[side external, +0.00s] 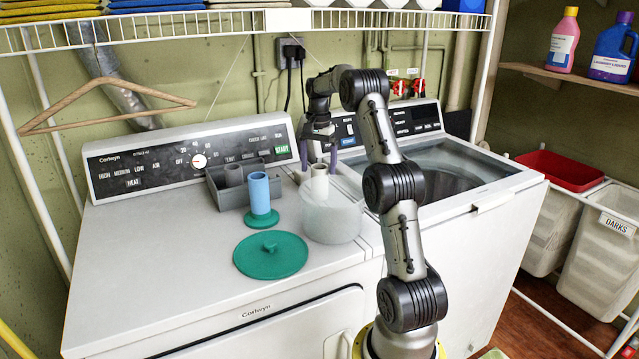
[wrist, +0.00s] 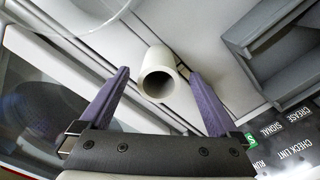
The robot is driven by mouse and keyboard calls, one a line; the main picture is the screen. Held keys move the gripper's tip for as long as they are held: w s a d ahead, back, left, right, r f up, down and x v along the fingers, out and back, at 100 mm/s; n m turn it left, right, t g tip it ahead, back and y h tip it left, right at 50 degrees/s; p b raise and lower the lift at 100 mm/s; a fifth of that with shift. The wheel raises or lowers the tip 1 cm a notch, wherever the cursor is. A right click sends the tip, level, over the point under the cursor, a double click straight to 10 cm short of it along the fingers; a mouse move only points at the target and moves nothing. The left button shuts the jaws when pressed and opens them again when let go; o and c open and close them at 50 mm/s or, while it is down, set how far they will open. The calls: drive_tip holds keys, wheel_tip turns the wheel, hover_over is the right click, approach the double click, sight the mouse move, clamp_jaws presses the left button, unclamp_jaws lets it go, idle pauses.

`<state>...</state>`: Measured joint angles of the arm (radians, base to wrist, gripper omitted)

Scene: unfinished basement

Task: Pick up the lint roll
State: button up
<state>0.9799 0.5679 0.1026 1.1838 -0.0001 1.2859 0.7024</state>
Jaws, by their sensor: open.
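A pale hollow roll (side external: 319,184), likely the lint roll, stands upright on the white dryer top, just behind a translucent tub (side external: 332,220) that hides its lower part. In the wrist view the roll (wrist: 160,76) shows its open end and lies between the two purple fingers. My gripper (side external: 318,166) points down over the roll, with one finger on each side. In the wrist view my gripper (wrist: 158,76) is open, with a gap between each finger and the roll. A blue roll (side external: 259,192) stands on a teal base nearby.
A grey tray (side external: 229,195) holding a grey roll stands left of the pale roll and shows in the wrist view (wrist: 262,45). A teal lid (side external: 270,256) lies in front. The control panels rise behind, and a wire shelf (side external: 220,22) spans above. The dryer top's front left is clear.

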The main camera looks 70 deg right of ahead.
drive_tip(key=f, duration=0.5)
drive_tip(key=shift+s+d, duration=0.1)
drive_tip(key=shift+d, duration=0.15)
drive_tip(key=shift+c, duration=0.2)
drive_tip(key=c, duration=1.4)
drive_tip(key=shift+r, duration=0.15)
